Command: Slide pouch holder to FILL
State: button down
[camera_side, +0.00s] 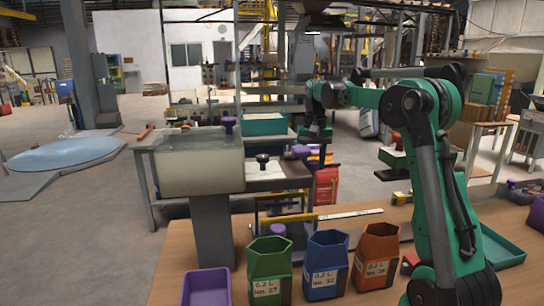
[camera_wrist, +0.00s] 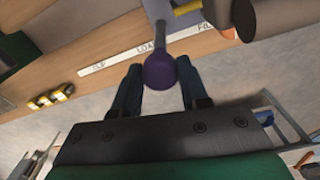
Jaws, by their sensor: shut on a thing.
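In the wrist view my gripper (camera_wrist: 159,72) has its two dark blue fingers on either side of a round purple knob (camera_wrist: 159,78) and is shut on it. A grey rod runs from the knob up the picture, crossing a white strip (camera_wrist: 120,60). The strip reads CLIP, LOAD and FILL from left to right. The rod crosses between LOAD and FILL. In the side view a purple knob (camera_side: 300,151) shows just below the end of my arm. The pouch holder itself is not clearly made out in either view.
Green (camera_side: 269,270), blue (camera_side: 326,264) and orange (camera_side: 376,256) bins and a purple box (camera_side: 206,288) stand along the wooden table's front. A hopper-like clear box (camera_side: 200,162) stands at left. A yellow-black object (camera_wrist: 50,96) lies left in the wrist view.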

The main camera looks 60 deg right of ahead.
jog(key=shift+w+a, duration=0.25)
jog(key=shift+c, duration=2.3)
grip_release()
jog(key=shift+s, duration=0.1)
jog(key=shift+d, duration=0.1)
jog(key=shift+r, duration=2.85)
jog(key=shift+f, duration=0.15)
notch_tip(320, 180, down, 5)
jog(key=shift+f, duration=0.15)
jog(key=shift+s+d, duration=0.4)
jog(key=shift+o, duration=0.2)
